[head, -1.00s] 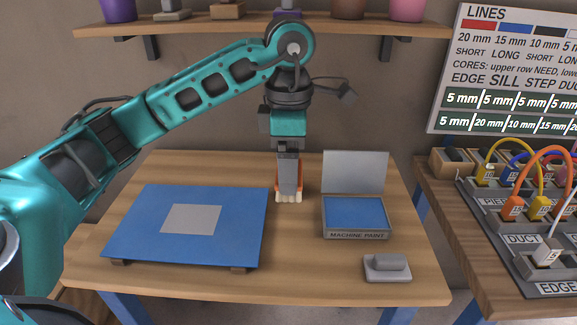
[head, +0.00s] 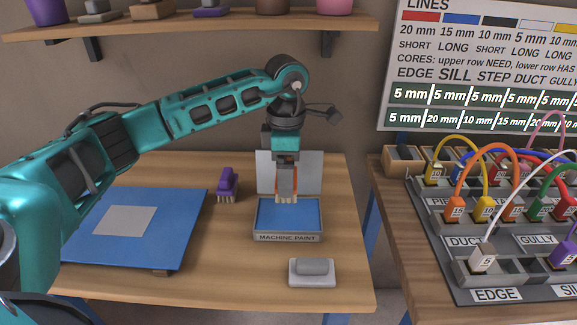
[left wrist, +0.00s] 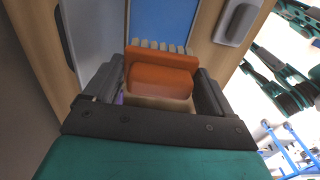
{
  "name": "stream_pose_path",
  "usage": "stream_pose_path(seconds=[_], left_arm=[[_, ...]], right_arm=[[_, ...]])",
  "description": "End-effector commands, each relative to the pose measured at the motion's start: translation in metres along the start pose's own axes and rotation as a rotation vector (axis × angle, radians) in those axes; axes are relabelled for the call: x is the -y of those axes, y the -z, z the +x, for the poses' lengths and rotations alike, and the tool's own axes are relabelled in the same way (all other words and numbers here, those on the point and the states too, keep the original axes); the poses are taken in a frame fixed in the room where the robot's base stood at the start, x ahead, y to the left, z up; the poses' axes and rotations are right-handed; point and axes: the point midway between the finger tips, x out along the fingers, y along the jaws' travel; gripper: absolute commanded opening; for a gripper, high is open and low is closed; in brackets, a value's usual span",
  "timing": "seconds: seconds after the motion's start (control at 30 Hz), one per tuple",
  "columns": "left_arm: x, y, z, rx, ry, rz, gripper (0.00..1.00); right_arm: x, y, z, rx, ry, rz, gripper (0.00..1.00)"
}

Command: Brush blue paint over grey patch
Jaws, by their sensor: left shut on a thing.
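My left gripper (head: 286,180) is shut on an orange brush with pale bristles. The brush (left wrist: 160,75) fills the space between the fingers in the left wrist view, bristles pointing away from the gripper. In the head view the bristles hang down over the back part of the blue paint in the tray marked MACHINE PAINT (head: 287,237); I cannot tell whether they touch it. The grey patch (head: 124,220) lies on the blue panel (head: 178,225) at the left of the table. My right gripper is not in view.
A purple brush (head: 227,184) stands between panel and tray. A grey block on a pale base (head: 312,271) sits in front of the tray. The tray's lid (head: 310,170) stands open behind. A bench with plugs and cables (head: 490,230) is at the right.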

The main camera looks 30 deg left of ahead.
Motion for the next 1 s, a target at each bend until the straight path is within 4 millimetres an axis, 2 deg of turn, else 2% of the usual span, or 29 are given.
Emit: stream_pose_path(seconds=[0.37, 0.8, 1.0], left_arm=[[-0.003, 0.001, 0.015, -0.003, -0.002, 0.0, 0.51], [-0.003, 0.001, 0.058, -0.002, -0.002, 0.0, 0.51], [-0.003, 0.001, 0.065, -0.002, -0.003, 0.0, 0.51]], right_arm=[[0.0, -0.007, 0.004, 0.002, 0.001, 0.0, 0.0], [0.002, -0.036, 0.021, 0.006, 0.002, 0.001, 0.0], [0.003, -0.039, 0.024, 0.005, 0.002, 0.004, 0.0]])
